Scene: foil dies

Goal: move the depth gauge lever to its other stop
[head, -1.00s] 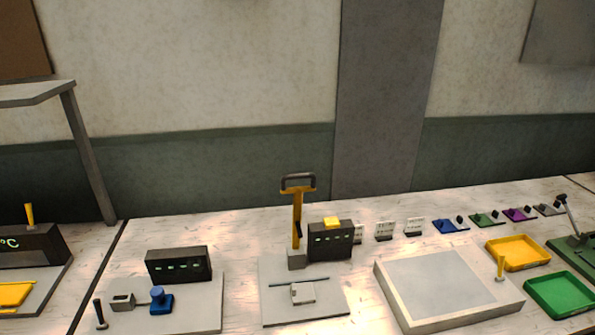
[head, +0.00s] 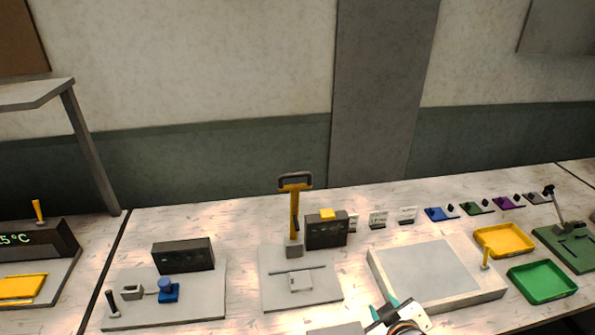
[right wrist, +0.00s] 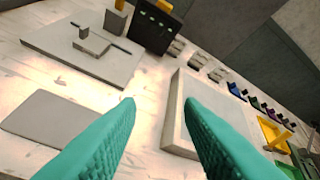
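I cannot tell for sure which device is the depth gauge. A grey plate (head: 205,312) at the left front carries a black readout box (head: 183,255), a blue knob piece (head: 167,290) and a short dark-handled lever (head: 111,303), nearly upright at its left corner. Another short lever, yellow (head: 486,258), stands on the right side of a pale flat box (head: 440,278). My right gripper (head: 384,307) is open and empty at the pale box's front left corner, well right of the dark lever. Its teal fingers are apart in the right wrist view (right wrist: 160,105). My left gripper is out of view.
A middle plate (head: 315,299) has a tall yellow-handled post (head: 295,215) and another readout box (head: 328,232). A loose grey plate (head: 335,329) lies in front. Yellow (head: 505,240) and green (head: 542,282) trays are at the right. Some bench is bare between plates.

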